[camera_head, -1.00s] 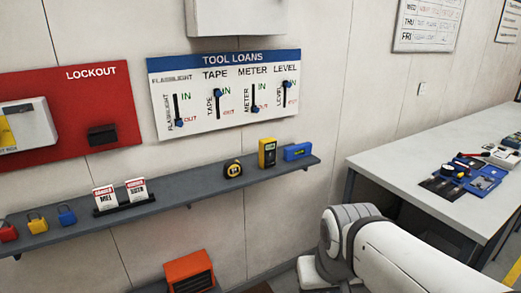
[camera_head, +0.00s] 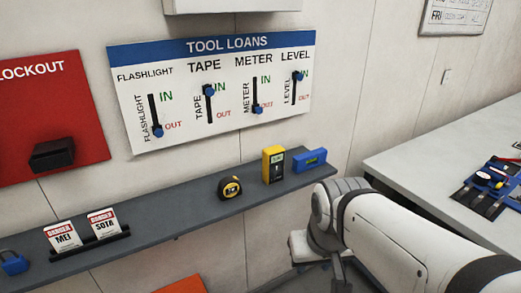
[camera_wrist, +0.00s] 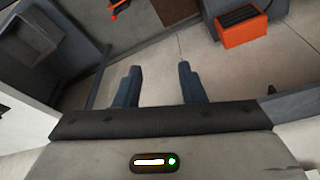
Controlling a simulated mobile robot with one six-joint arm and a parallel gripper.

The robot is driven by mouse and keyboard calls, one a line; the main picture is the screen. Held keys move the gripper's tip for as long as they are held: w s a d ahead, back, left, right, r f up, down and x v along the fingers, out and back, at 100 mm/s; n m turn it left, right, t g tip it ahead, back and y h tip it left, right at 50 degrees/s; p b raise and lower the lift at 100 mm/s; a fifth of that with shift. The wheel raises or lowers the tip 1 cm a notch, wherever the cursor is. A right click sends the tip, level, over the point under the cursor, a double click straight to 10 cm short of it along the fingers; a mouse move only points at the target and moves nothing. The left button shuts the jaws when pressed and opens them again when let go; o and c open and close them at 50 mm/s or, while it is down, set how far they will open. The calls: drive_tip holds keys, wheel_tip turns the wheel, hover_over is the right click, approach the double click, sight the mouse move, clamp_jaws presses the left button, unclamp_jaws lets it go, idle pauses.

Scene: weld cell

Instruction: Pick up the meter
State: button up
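The meter (camera_head: 273,165) is a yellow and black handheld device standing upright on the grey wall shelf (camera_head: 190,213). It stands between a yellow and black tape measure (camera_head: 230,187) on its left and a blue level (camera_head: 310,161) on its right. My gripper (camera_wrist: 158,84) shows in the wrist view with its two dark fingers apart and nothing between them. It points down toward the floor, away from the meter. In the head view my white arm is at the lower right, and the gripper's fingers are not clearly seen there.
A Tool Loans board (camera_head: 210,90) with sliders hangs above the shelf. Danger tags (camera_head: 84,234) and a blue padlock (camera_head: 13,262) are on the shelf's left. A workbench (camera_head: 440,160) with tools stands at right. An orange box (camera_wrist: 240,27) is below the shelf.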

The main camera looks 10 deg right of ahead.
sight(274, 149)
drive_tip(key=shift+o, duration=0.4)
